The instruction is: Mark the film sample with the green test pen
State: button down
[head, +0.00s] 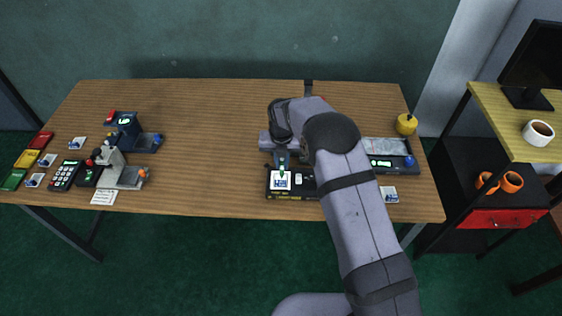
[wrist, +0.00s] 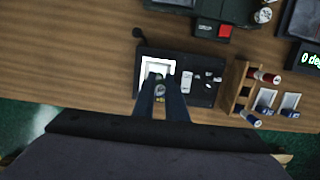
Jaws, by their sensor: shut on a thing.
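The film sample (head: 280,184) is a small white-framed square with a blue picture. It lies on the left part of a black flat device near the table's front edge, and its white frame (wrist: 152,65) shows in the wrist view. My gripper (head: 283,162) is above the sample, pointing down, shut on the green test pen (head: 283,171). In the wrist view my gripper's fingers (wrist: 160,88) close around the pen, whose end lies over the sample's lower part. I cannot tell whether the tip touches the film. My arm hides part of the device in the head view.
The black device (wrist: 205,97) carries several small pale pieces right of the sample. A wooden rack (wrist: 238,85) with a red-capped pen (wrist: 264,76) and a blue-capped pen (wrist: 250,119) stands to its right. The table's middle left is clear.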

jog(key=shift+d, duration=0.45)
dwell(0.8)
jog(key=shift+r, duration=0.1)
notch_tip(320, 180, up, 7)
jog(key=p, duration=0.5)
dwell(0.6)
dwell(0.4)
